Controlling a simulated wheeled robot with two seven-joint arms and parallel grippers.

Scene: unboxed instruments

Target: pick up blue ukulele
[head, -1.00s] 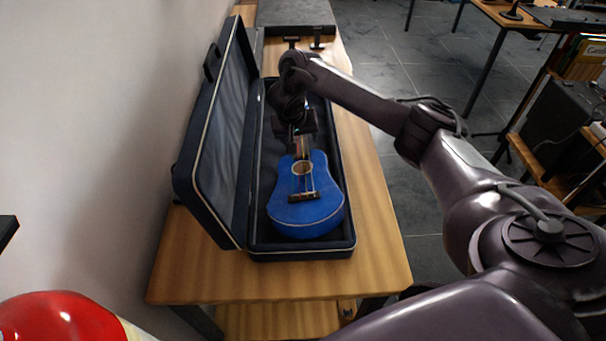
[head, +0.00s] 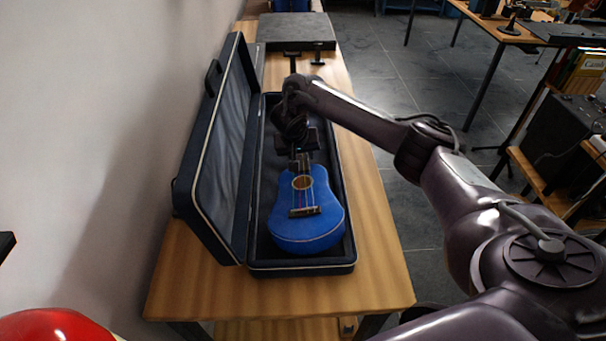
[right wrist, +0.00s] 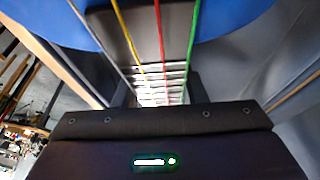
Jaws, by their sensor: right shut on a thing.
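The blue ukulele (head: 305,228) lies in the open dark case (head: 303,268) on the wooden table, its body toward me and its neck pointing away. My right gripper (head: 301,160) is over the neck, just beyond the body, and is shut on the neck. The gripper and wrist hide the rest of the neck and the headstock. In the right wrist view, the fretted neck (right wrist: 150,80) with its coloured strings runs down between the fingers, and the blue body (right wrist: 235,22) shows at the top. My left gripper is not in view.
The case lid (head: 217,150) stands open on the left, near the wall. A flat dark case (head: 298,28) lies at the table's far end. A red rounded object (head: 55,327) is at the lower left. The table (head: 375,240) is bare right of the case.

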